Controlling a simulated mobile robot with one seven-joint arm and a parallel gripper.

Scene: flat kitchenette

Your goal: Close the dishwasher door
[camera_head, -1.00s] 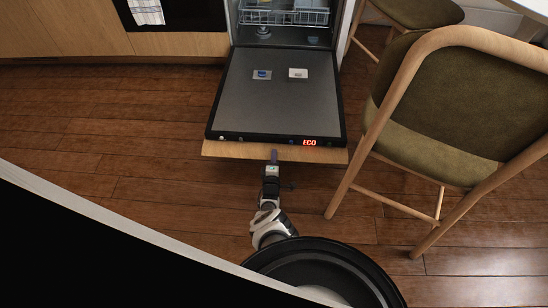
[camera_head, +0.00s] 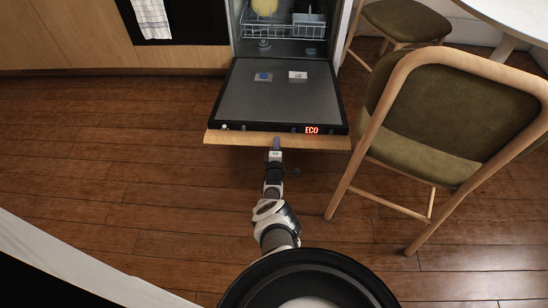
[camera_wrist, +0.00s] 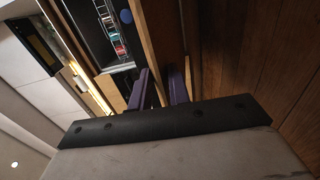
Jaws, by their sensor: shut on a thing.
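The dishwasher door (camera_head: 270,95) is folded down and open, dark inside with a wooden front panel and a lit ECO sign near its outer edge. The dishwasher's inside (camera_head: 285,48) shows behind it, with a rack (camera_head: 295,30). My gripper (camera_head: 276,144) is at the middle of the door's outer edge. In the wrist view, its two purple fingers (camera_wrist: 159,78) lie on either side of the wooden door panel (camera_wrist: 161,38), shut on it. The exact contact is partly hidden.
A wooden chair (camera_head: 450,115) with a green seat and back stands close to the door's right side. Another stool (camera_head: 405,18) and a white table (camera_head: 510,15) are behind it. The wooden floor (camera_head: 110,150) at the left is clear.

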